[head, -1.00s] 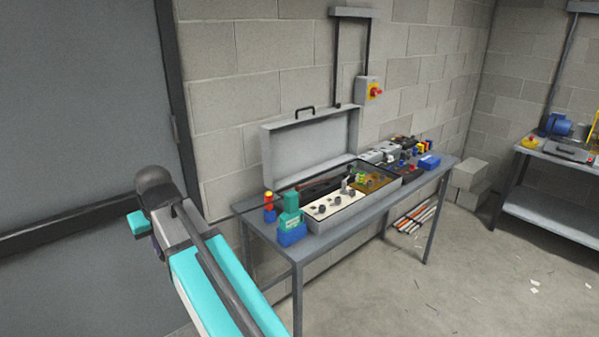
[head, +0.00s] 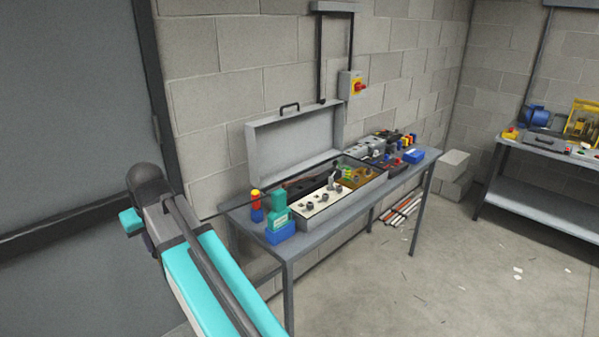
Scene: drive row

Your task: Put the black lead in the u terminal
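An open grey case (head: 377,192) with its lid (head: 285,145) up lies on the grey table (head: 318,237) against the block wall. Inside it are a cream panel (head: 312,213) with several dark knobs, some dark items and a green and yellow part. At this distance I cannot tell the black lead or the u terminal apart from the other small parts. I cannot see my gripper's fingers.
A teal and blue holder (head: 279,222) and a red, yellow and blue item (head: 257,205) stand at the table's near end. A second bench (head: 525,185) at right bears a blue motor (head: 533,116). Grey blocks (head: 455,170) sit between. The floor in front is mostly clear.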

